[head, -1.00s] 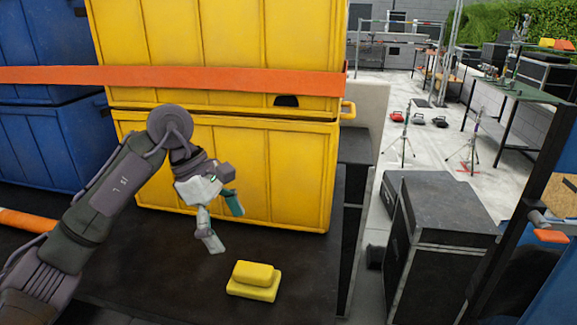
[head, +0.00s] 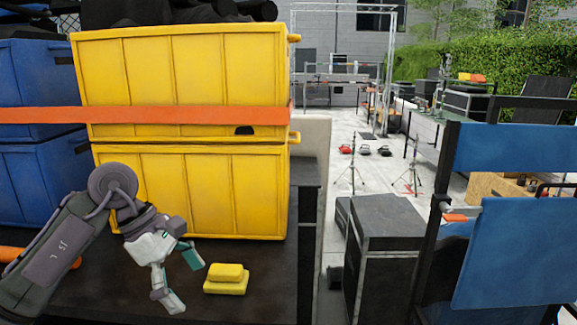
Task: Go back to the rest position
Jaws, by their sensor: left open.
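My left arm comes in from the left, and its left gripper (head: 187,281) is open and empty above the dark truck bed (head: 265,295). A small yellow two-tier block (head: 226,278) sits on the bed just to the right of the gripper, apart from it. Two large yellow crates are stacked behind; the lower crate (head: 200,190) is right behind the gripper and the upper crate (head: 190,65) is on top of it. My right gripper is not in view.
An orange strap (head: 150,114) runs across the yellow crates and the blue crates (head: 38,90) at the left. Black cases (head: 385,250) stand on the floor to the right. A blue panel (head: 515,250) on a dark frame fills the right side. Tripods and tables stand farther back.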

